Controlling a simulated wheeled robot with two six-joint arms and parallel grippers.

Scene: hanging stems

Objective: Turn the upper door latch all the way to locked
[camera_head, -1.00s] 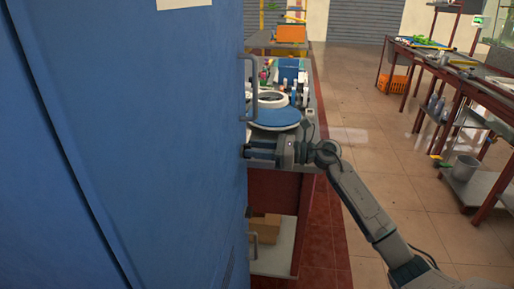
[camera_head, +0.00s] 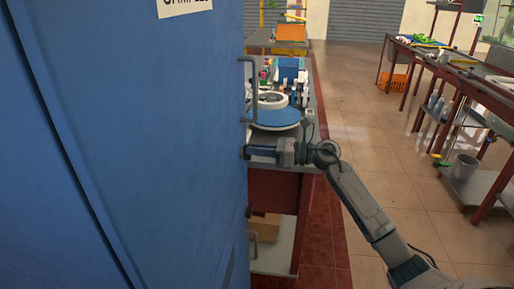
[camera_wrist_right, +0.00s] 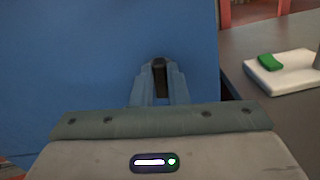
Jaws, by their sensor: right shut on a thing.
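The blue cabinet door (camera_head: 150,130) fills the left of the head view and stands behind my fingers in the right wrist view. My right gripper (camera_head: 247,151) reaches in from the right to the door's face, below a bar handle (camera_head: 252,88). In the right wrist view my right gripper (camera_wrist_right: 159,70) is shut on a small dark piece, the latch (camera_wrist_right: 159,66), between its fingertips. Most of the latch is hidden by the fingers, and its angle cannot be told. My left gripper is not in view.
A workbench (camera_head: 285,162) with a round blue-topped item (camera_head: 275,117) stands just behind my right gripper. A white block with a green piece (camera_wrist_right: 285,72) lies on a grey surface at the right of the wrist view. The tiled aisle (camera_head: 385,150) is open.

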